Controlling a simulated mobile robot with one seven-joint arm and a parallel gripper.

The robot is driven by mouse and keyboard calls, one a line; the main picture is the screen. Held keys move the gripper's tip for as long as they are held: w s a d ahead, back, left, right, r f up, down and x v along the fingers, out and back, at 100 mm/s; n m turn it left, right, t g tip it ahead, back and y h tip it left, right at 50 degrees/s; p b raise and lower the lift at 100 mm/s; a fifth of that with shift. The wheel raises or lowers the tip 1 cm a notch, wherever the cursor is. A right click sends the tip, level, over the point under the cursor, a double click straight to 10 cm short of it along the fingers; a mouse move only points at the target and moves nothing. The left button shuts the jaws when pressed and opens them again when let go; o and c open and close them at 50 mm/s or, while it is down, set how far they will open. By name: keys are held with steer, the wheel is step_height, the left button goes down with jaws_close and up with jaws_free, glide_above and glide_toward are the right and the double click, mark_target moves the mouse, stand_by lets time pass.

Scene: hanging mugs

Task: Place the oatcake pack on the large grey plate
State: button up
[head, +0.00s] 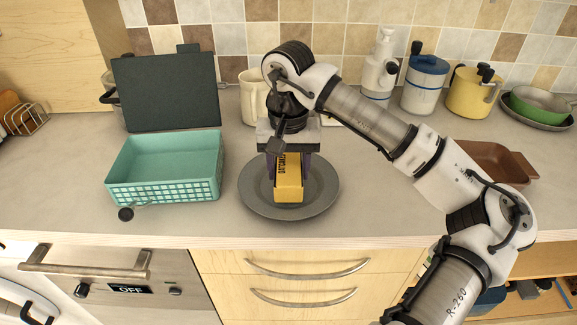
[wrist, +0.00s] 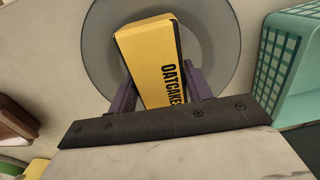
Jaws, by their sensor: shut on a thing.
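The oatcake pack (head: 289,184) is a yellow box with dark lettering. My gripper (head: 288,168) is shut on it, with one purple finger on each side. The pack is upright over the large grey plate (head: 325,196), inside its rim in the head view. I cannot tell whether its bottom touches the plate. In the wrist view the pack (wrist: 147,52) sits between the fingers of my gripper (wrist: 158,92), with the round grey plate (wrist: 215,45) behind it. The gripper body hides part of the pack.
A teal basket (head: 165,180) stands left of the plate, with a dark upright board (head: 165,90) behind it. A cream mug (head: 253,97) is behind my gripper. A brown tray (head: 497,160) is at the right, partly behind my arm. The counter's front edge is close to the plate.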

steer(key=o, duration=1.5)
steer(key=shift+c, duration=0.2)
steer(key=shift+r, duration=0.1)
step_height(320, 180, up, 14)
steer(key=shift+b, duration=0.4)
